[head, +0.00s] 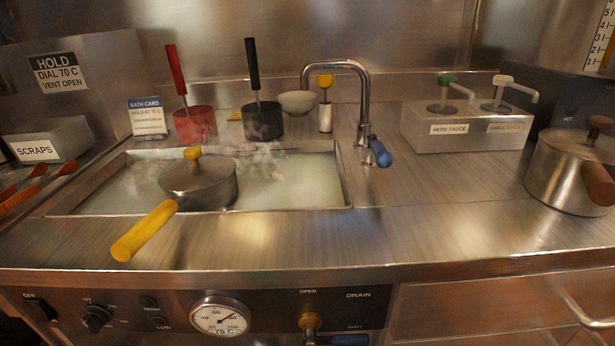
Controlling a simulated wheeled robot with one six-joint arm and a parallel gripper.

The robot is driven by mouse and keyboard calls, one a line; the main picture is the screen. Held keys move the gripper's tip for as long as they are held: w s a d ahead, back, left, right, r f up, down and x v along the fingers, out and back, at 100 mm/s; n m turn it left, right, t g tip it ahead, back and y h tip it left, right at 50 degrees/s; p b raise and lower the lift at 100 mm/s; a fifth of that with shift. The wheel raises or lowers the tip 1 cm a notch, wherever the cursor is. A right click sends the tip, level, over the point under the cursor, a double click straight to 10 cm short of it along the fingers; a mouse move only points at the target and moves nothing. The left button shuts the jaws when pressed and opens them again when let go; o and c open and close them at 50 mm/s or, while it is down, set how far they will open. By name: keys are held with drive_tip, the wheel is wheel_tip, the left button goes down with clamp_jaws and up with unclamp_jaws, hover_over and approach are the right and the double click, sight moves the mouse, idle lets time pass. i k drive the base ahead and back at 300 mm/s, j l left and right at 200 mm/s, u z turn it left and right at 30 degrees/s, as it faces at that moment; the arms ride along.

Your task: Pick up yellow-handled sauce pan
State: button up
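The yellow-handled sauce pan (199,188) sits at the left part of the steaming water bath (290,190). It is a steel pan with a lid, and the lid has a yellow knob (192,153). Its yellow handle (145,230) points toward the front left, over the bath's front rim and the counter. I cannot tell whether the pan floats or rests on something in the water. My gripper is not in view.
Behind the bath stand a red pot (195,124), a black pot (262,121), a white bowl (297,102) and a faucet (364,105). A brown-handled pot (570,172) stands at the right. A sauce dispenser box (467,128) stands behind the clear counter right of the bath.

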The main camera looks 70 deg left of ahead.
sight(219, 197)
drive_tip(key=k+j, duration=0.1)
drive_tip(key=k, duration=0.5)
drive_tip(key=k+j+u, duration=0.1)
drive_tip(key=k, duration=0.45)
drive_tip(key=k+u, duration=0.15)
drive_tip(key=u, duration=1.1)
drive_tip(key=j, duration=0.05)
